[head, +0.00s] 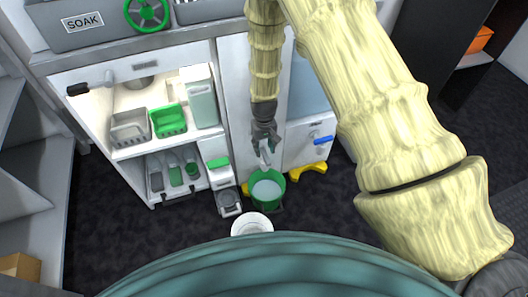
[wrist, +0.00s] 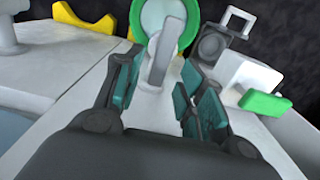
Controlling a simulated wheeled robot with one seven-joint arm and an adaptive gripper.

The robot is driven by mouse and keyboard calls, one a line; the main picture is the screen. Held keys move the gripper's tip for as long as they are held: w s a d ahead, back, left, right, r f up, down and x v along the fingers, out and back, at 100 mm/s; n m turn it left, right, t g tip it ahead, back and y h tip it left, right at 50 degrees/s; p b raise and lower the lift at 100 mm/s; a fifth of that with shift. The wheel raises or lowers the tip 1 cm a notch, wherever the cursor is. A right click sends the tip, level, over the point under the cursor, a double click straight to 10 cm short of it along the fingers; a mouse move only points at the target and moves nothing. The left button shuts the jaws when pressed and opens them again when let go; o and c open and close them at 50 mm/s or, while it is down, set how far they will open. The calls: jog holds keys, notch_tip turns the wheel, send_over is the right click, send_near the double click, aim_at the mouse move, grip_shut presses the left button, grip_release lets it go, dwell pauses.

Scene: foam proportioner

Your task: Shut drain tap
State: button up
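A grey lever (wrist: 165,52) on the white cabinet front, above a green bucket (head: 267,187), appears to be the drain tap. No label on it can be read. In the wrist view it stands between the two fingers of my gripper (wrist: 162,88), with a visible gap on each side. My gripper is open and holds nothing. In the head view my gripper (head: 264,140) reaches down at the cabinet front over the bucket, and the lever shows just below the fingers. The bucket's rim also shows behind the lever in the wrist view (wrist: 190,30).
A green-handled tap (head: 218,162) is left of the lever and a blue-handled valve (head: 323,140) right of it. A white bucket (head: 252,224) stands in front on the dark floor. Shelves (head: 130,150) with bins are at the left. Yellow feet (head: 310,171) stick out below.

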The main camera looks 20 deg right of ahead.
jog(key=shift+f, duration=1.25)
grip_shut()
